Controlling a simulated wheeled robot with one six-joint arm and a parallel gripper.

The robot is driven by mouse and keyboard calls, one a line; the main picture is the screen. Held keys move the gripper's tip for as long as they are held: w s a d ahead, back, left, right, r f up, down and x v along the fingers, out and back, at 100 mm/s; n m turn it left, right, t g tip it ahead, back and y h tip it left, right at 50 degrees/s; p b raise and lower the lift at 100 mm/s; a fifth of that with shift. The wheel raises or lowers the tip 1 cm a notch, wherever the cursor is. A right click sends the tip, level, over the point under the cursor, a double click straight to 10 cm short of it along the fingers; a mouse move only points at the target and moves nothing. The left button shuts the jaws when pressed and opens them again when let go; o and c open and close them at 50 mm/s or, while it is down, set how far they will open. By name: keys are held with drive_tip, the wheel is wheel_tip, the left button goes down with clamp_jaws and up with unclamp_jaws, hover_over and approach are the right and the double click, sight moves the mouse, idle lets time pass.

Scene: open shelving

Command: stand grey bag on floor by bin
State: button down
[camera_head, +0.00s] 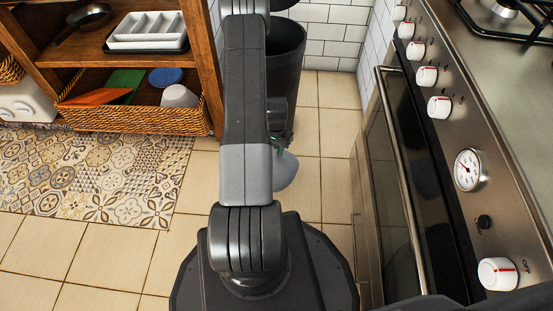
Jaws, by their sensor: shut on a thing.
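The dark bin (287,62) stands on the tiled floor at the back, by the white tiled wall, partly hidden behind my arm. My gripper (281,142) shows only in part, just right of my arm and in front of the bin. It is shut on the grey bag (285,172), a pale rounded shape that shows below it. My arm hides the left of the bag and most of the fingers. I cannot tell whether the bag touches the floor.
An oven (440,150) with knobs and a long handle lines the right side. A wooden shelf (205,60) with a wicker basket (140,118) and a cutlery tray (148,32) stands at the left. A patterned mat (95,175) lies before it. Floor tiles (338,130) between bin and oven are clear.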

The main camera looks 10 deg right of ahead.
drive_tip(key=shift+f+b, duration=0.6)
drive_tip(key=shift+f, duration=1.3)
drive_tip(key=shift+f, duration=0.15)
drive_tip(key=c, duration=1.2)
unclamp_jaws()
wheel_tip(320, 180, up, 12)
drive_tip(key=p, duration=0.4)
drive_tip(key=shift+r, duration=0.2)
